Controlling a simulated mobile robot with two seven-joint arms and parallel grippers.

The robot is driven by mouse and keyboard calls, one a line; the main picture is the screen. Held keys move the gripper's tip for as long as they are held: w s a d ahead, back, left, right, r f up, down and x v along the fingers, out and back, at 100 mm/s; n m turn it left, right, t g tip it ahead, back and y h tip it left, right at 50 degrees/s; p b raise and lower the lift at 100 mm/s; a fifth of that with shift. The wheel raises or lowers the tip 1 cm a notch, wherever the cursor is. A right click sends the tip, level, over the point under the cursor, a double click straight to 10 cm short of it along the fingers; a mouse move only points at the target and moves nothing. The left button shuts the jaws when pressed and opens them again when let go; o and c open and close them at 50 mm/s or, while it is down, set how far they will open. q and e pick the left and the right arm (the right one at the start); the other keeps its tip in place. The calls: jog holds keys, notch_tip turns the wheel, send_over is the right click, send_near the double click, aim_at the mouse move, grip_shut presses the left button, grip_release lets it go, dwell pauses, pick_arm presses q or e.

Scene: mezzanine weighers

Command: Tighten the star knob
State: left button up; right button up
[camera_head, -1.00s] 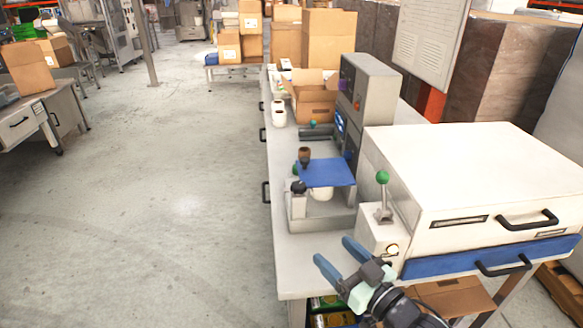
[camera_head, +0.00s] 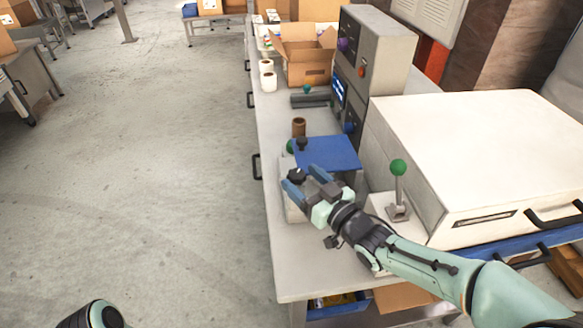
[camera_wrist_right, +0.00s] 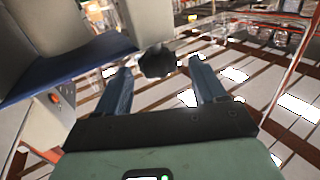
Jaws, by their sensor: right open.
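In the right wrist view the dark knob (camera_wrist_right: 157,62) shows between and just beyond the fingertips. The gripper (camera_wrist_right: 160,75) has a gap on both sides of the knob, and I see no contact. My left gripper is out of view; only a piece of my left arm shows at the bottom left.
A brown roll (camera_head: 298,126), a second dark knob (camera_head: 302,143) and a grey control box (camera_head: 375,50) are behind. An open carton (camera_head: 305,70) stands farther back.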

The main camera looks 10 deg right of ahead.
aim_at(292, 169)
jog(key=x, duration=0.4)
jog(key=shift+w+a, duration=0.15)
jog(key=shift+w, duration=0.25)
jog(key=c, duration=1)
jog(key=shift+o, duration=0.2)
